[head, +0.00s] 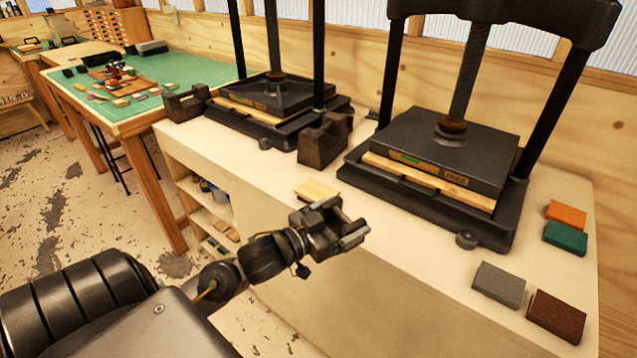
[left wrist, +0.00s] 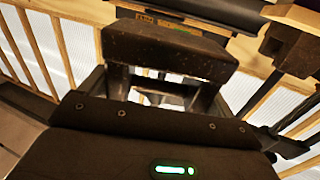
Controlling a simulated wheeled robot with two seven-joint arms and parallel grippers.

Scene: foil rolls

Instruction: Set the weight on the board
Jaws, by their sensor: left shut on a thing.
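My left gripper (head: 340,226) is in front of the bench edge, near the pale wooden board (head: 313,189). The board lies flat on the bench top between the two presses, partly hidden by the gripper. In the left wrist view, the gripper is shut on a dark, rusty brown weight (left wrist: 165,48). In the head view, I cannot clearly tell this weight from the dark gripper. Another dark weight (head: 325,140) stands on the bench behind the board, and one more (head: 187,102) stands at the bench's left end. My right gripper is out of view.
A near press (head: 440,150) and a far press (head: 270,98) stand on the cream bench (head: 400,255). Orange (head: 567,213), green (head: 566,238), grey (head: 498,285) and brown (head: 557,315) blocks lie at the right. A green-topped table (head: 185,72) stands at the back left.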

